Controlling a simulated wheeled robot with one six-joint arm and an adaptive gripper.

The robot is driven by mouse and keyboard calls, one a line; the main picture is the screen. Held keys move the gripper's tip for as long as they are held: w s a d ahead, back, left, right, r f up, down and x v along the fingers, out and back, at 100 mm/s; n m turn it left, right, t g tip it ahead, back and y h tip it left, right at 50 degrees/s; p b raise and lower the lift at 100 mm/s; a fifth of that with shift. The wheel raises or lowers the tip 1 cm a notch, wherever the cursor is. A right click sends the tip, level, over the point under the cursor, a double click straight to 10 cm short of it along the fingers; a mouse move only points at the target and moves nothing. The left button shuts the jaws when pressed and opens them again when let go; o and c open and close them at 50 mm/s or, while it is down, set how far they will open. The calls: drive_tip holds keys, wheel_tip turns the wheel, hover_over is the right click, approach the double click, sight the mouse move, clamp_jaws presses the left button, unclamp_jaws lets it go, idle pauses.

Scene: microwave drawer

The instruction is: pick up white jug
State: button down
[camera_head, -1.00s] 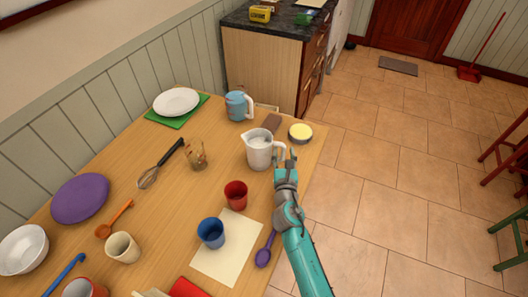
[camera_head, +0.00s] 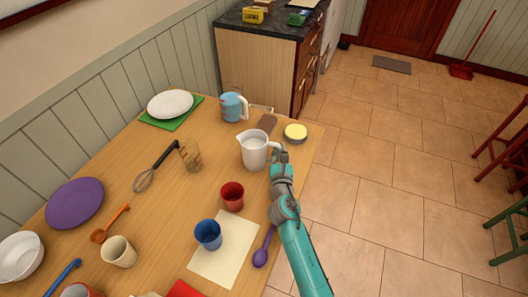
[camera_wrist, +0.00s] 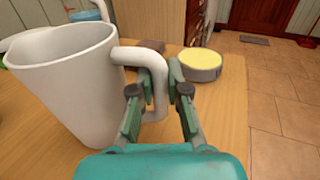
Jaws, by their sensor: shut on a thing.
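The white jug (camera_head: 253,151) stands near the right edge of the wooden table in the head view, its handle toward my gripper. In the wrist view the jug (camera_wrist: 68,85) fills the left side, upright, with its handle (camera_wrist: 158,85) reaching right between the fingers. My gripper (camera_wrist: 157,92) is shut on the jug's handle; in the head view my gripper (camera_head: 279,158) is at the jug's right side. Whether the jug's base touches the table cannot be told.
A round tin with a yellow top (camera_head: 296,133) and a brown block (camera_head: 266,122) are behind the jug. A red cup (camera_head: 232,196) is in front, a glass (camera_head: 190,156) to the left. Open floor is right of the table.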

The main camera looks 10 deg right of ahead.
drive_tip(key=shift+r, duration=0.15)
wheel_tip(320, 180, up, 10)
drive_tip(key=shift+f, duration=0.1)
idle(0.4)
idle(1.1)
